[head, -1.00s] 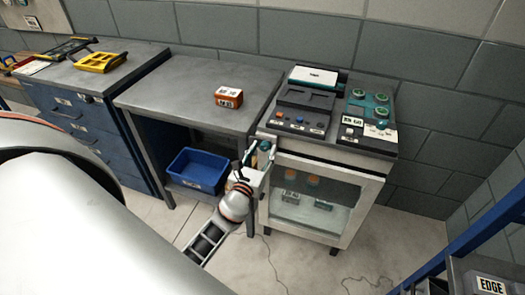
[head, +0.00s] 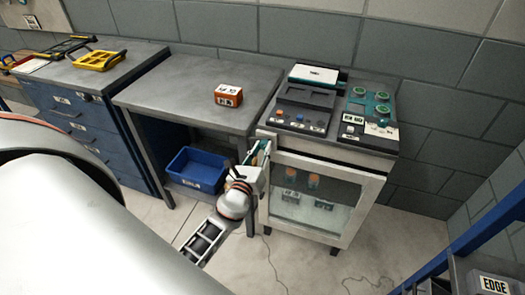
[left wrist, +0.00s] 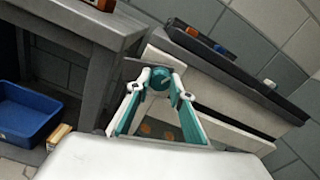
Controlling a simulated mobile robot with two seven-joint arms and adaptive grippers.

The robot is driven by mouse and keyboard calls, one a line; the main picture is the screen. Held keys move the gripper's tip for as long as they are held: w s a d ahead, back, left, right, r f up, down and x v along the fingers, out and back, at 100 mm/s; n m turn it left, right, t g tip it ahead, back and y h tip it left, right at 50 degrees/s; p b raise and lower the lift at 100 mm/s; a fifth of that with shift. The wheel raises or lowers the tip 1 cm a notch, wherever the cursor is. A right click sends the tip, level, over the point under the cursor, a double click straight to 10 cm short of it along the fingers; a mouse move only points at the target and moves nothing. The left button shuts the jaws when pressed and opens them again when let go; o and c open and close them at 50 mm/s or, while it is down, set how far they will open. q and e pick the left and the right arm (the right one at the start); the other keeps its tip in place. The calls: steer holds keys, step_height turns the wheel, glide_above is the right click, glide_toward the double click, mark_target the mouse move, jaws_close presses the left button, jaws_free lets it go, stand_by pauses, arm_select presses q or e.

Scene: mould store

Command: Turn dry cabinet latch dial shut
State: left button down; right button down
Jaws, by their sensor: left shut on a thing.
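The dry cabinet (head: 325,190) is a white-framed box with a glass door, standing right of the workbench. Its teal latch dial (left wrist: 160,84) is at the upper left of the door front. My left gripper (head: 262,150) is at that corner, and in the left wrist view its teal-padded fingers (left wrist: 160,88) are closed on the dial from both sides. In the head view the gripper and wrist cover the dial. Orange and grey items show behind the glass. My right gripper is in neither view.
Devices with green dials (head: 368,105) stand on the cabinet. Blue drawers (head: 65,115) are at left, a blue rack (head: 490,225) at right.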

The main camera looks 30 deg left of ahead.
arm_select(q)
steer(key=n+b, duration=0.1)
steer(key=n, duration=0.3)
steer(key=shift+f+n+b, duration=0.1)
steer(key=shift+n+b, duration=0.2)
steer(key=shift+b, duration=0.05)
steer(key=n+b, duration=0.1)
steer(key=n, duration=0.2)
steer(key=shift+n, duration=0.4)
steer(key=n, duration=0.3)
steer(key=shift+a, duration=0.1)
steer(key=shift+n, duration=1.7)
steer(key=c, duration=1.8)
jaws_free()
